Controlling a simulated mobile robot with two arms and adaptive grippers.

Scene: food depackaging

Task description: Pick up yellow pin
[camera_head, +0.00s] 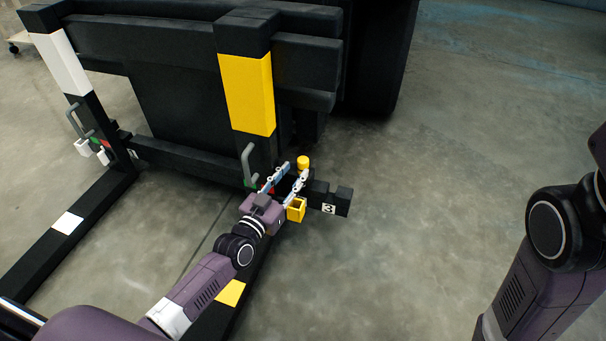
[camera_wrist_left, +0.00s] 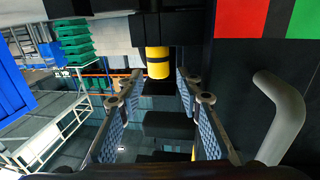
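The yellow pin (camera_head: 303,162) shows in the camera_head view as a short yellow cylinder just beyond my left gripper's fingertips. In the left wrist view the yellow pin (camera_wrist_left: 157,62) has a dark band around it and stands out against black parts. My left gripper (camera_head: 295,173) is open, with its two blue-padded fingers apart. In the wrist view the left gripper (camera_wrist_left: 158,84) has the pin in line with the gap between its fingers, near the tips. Whether the pin is between the tips or just past them, I cannot tell. My right gripper is not in view.
A yellow open box (camera_head: 296,210) is beside my left gripper, near a black block marked 3 (camera_head: 329,208). A grey handle (camera_head: 247,163) stands close on the left; the handle (camera_wrist_left: 280,110) also shows in the wrist view. A black post with a yellow band (camera_head: 248,93) rises behind. Floor at right is clear.

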